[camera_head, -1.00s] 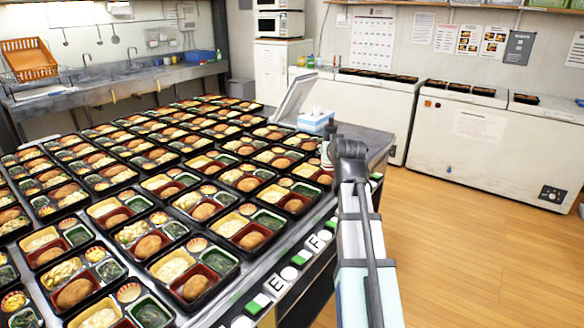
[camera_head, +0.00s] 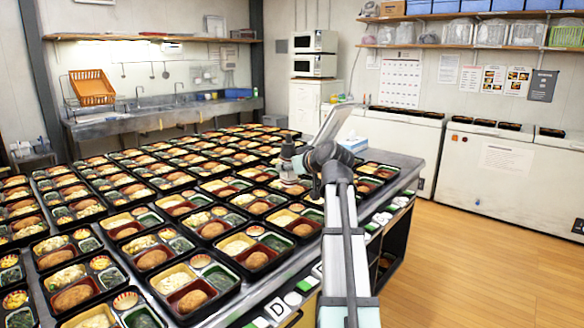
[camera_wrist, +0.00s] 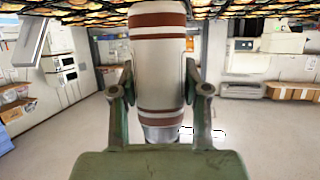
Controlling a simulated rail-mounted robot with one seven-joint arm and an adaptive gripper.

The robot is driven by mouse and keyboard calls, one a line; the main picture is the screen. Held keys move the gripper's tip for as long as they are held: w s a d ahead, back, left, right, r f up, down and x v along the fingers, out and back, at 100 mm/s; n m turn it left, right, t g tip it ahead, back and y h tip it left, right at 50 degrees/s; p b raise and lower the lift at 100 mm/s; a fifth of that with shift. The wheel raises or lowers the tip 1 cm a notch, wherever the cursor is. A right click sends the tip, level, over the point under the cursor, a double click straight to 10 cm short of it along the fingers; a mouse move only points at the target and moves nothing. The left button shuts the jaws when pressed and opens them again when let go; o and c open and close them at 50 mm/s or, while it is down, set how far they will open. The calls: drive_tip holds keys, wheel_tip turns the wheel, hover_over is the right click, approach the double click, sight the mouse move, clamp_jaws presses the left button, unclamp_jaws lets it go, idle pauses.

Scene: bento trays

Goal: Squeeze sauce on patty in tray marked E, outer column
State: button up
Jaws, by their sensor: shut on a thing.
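My gripper (camera_wrist: 158,78) is shut on a white sauce bottle (camera_wrist: 158,55) with brown-red bands, one finger on each side in the wrist view. In the head view my gripper (camera_head: 290,158) is above the trays near the table's right side, with the bottle only partly made out below it. Black bento trays with brown patties line the table's right edge, such as one tray (camera_head: 238,292) near a "D" label (camera_head: 278,308). The E label is not readable; my arm covers part of that edge. No sauce stream shows.
Rows of trays fill the table (camera_head: 385,187), leaving little bare top except along its right edge. A grey slanted panel (camera_head: 333,122) and a tissue box (camera_head: 355,144) stand behind my gripper. Open floor (camera_head: 480,240) lies to the right.

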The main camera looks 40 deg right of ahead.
sight(283, 185)
drive_tip(key=shift+r+m+p, duration=0.1)
drive_tip(key=shift+m+p, duration=0.3)
drive_tip(key=shift+p, duration=0.2)
drive_tip(key=m+p, duration=0.1)
drive_tip(key=a+m+p, duration=0.1)
drive_tip(key=m+p, duration=0.1)
drive_tip(key=shift+r, duration=0.15)
drive_tip(key=w+f+m+p, duration=0.1)
drive_tip(key=m+p, duration=1.7)
drive_tip(key=p, duration=0.1)
drive_tip(key=w+f+m+p, duration=0.1)
drive_tip(key=m+p, duration=0.8)
drive_tip(key=p, duration=0.1)
drive_tip(key=shift+w+f, duration=0.3)
drive_tip(key=shift+m, duration=0.4)
drive_tip(key=shift+f+b, duration=1.4)
drive_tip(key=shift+f, duration=1.05)
drive_tip(key=shift+s, duration=0.1)
